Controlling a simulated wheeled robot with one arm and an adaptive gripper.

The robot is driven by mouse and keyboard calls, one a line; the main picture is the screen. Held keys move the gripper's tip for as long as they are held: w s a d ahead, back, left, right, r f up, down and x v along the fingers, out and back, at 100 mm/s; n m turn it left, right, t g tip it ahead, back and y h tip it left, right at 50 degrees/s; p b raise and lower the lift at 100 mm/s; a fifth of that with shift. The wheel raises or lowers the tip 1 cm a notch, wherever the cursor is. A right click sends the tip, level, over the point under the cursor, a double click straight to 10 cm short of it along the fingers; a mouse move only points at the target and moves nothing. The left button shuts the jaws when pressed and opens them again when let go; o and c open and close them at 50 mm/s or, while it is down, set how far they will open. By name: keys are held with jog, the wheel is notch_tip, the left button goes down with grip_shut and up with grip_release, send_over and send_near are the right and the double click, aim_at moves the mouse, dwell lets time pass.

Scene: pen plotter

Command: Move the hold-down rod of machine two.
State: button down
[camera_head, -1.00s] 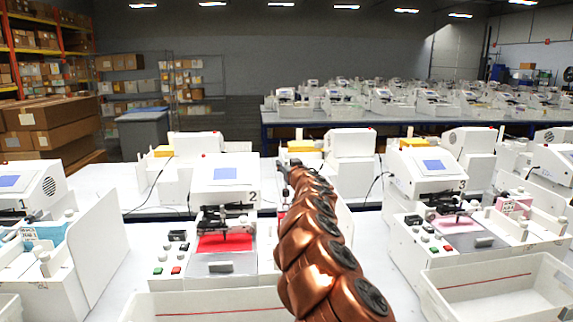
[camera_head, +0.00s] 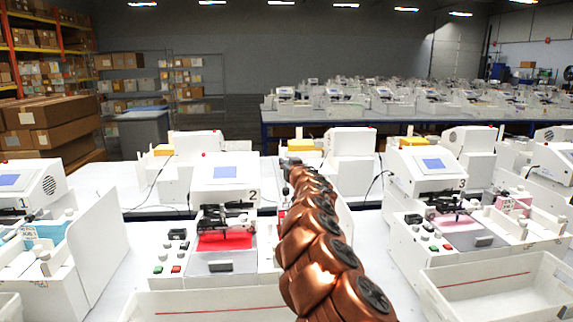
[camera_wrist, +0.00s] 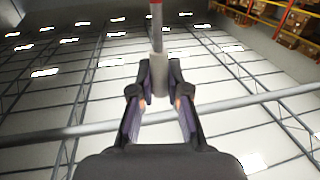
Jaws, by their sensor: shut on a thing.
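Machine two (camera_head: 226,186), white with a blue screen and the number 2, stands left of my arm in the head view. A red sheet (camera_head: 224,242) lies in its work area under a dark carriage. My copper-coloured arm reaches past its right side and covers part of it. In the wrist view my gripper (camera_wrist: 159,92) is shut on a pale cylindrical grip of the rod (camera_wrist: 158,70). A thinner grey shaft runs up from it to a red part at the top edge. In the head view my gripper and the rod cannot be made out clearly.
Machine one (camera_head: 28,190) stands on the left and machine three (camera_head: 432,185) on the right. A white bin (camera_head: 160,306) sits in front of machine two and another bin (camera_head: 500,285) before machine three. More machines stand behind.

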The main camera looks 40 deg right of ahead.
jog(key=shift+s+a+f+b, duration=0.15)
jog(key=shift+s+f+b, duration=0.05)
jog(key=shift+b, duration=0.6)
jog(key=shift+f+b, duration=0.1)
jog(key=shift+b, duration=0.25)
jog(key=s+a+f+n+t+h+b, duration=0.2)
jog(key=s+a+f+t+b, duration=0.3)
jog(key=b, duration=1.9)
jog(key=shift+s+a+f+n+t, duration=0.2)
jog(key=shift+s+a+n+t, duration=0.55)
jog(key=shift+s+t, duration=1.25)
jog(key=shift+w, duration=0.1)
